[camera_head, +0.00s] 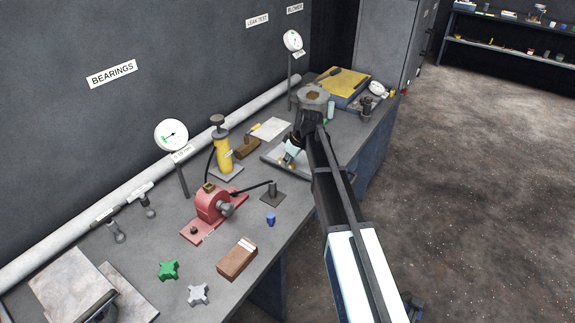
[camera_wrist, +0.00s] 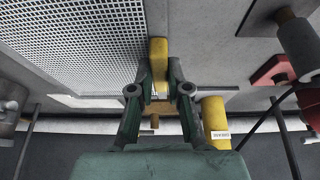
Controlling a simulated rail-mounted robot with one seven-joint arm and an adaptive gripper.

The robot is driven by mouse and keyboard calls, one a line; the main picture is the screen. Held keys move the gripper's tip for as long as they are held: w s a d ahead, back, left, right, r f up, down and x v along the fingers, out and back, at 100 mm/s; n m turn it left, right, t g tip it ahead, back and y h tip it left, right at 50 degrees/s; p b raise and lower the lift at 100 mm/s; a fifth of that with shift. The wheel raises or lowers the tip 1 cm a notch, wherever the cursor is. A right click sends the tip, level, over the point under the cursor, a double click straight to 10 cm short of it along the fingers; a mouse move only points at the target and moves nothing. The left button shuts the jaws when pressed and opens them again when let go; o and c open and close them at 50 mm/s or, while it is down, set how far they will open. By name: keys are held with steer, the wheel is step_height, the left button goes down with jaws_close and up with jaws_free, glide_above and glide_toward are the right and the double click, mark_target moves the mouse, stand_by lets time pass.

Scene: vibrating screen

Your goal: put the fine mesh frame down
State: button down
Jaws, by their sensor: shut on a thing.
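The fine mesh frame (camera_wrist: 85,42), a grey-rimmed panel with a white perforated grid, fills the upper left of the wrist view. A yellow grip (camera_wrist: 158,58) at its edge lies between the fingers of my gripper (camera_wrist: 159,85), which is shut on it. In the head view my gripper (camera_head: 291,158) is low over the bench, right of the yellow cylinder. Part of the frame (camera_head: 303,173) shows there as a flat grey edge; my arm hides much of it. I cannot tell whether it touches the bench.
The yellow cylinder (camera_head: 223,153), a brown block (camera_head: 248,148) and a red press (camera_head: 211,205) stand left of my gripper. A blue piece (camera_head: 271,219) lies nearer. A yellow-topped box (camera_head: 341,82) is at the far end. The wall and pipe (camera_head: 110,218) bound the back.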

steer(key=shift+f, duration=1.25)
steer(key=shift+f, duration=0.1)
steer(key=c, duration=1.1)
jaws_free()
steer(key=shift+c, duration=0.2)
steer(key=b+v, duration=0.2)
steer(key=v, duration=1)
